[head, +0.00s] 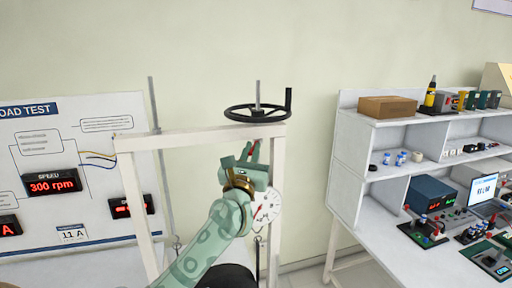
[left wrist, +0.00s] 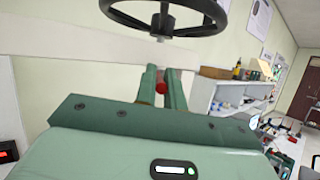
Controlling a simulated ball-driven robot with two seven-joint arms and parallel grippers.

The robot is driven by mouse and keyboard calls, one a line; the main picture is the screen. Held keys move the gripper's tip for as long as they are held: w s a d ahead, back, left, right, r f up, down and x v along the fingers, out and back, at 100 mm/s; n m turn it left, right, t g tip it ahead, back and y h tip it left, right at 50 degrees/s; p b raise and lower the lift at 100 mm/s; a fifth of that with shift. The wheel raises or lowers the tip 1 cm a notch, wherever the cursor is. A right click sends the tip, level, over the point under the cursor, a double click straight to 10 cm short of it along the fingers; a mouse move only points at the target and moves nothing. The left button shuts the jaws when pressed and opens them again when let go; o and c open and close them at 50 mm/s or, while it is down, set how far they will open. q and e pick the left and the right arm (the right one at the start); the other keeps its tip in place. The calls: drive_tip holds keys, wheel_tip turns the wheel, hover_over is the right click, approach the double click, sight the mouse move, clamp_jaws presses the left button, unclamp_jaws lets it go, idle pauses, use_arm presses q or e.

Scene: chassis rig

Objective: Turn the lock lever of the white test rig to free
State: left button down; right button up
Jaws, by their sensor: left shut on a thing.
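The white test rig (head: 190,138) is an upright frame in the middle of the head view; its top beam (left wrist: 70,42) crosses the left wrist view. A black handwheel (head: 257,113) on a threaded rod stands above the beam and also shows in the left wrist view (left wrist: 125,20). My left gripper (head: 250,152) is just below the beam, near the right post. It is shut on a small red-ended part (left wrist: 161,88), which looks like the lock lever's end. The fingers hide most of the lever, so its angle cannot be told. My right gripper is not in view.
A round dial gauge (head: 268,205) sits behind my left forearm. A load test board (head: 75,160) with red displays is at the left. A white shelf bench (head: 349,155) with instruments stands at the right. Some floor shows between rig and bench.

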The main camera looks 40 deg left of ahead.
use_arm(q)
drive_tip(key=shift+a+r+m+h, duration=0.2)
drive_tip(key=shift+m+h, duration=0.1)
drive_tip(key=shift+h, duration=0.3)
drive_tip(key=c, duration=1.5)
unclamp_jaws()
drive_tip(key=shift+f, duration=0.1)
drive_tip(key=shift+w+a+f, duration=0.1)
drive_tip(key=shift+w+f, duration=0.05)
drive_tip(key=b+v, duration=0.2)
drive_tip(key=v, duration=0.6)
drive_tip(key=b+v, duration=0.2)
drive_tip(key=v, duration=0.6)
drive_tip(key=shift+f, duration=0.3)
drive_tip(key=shift+f, duration=0.1)
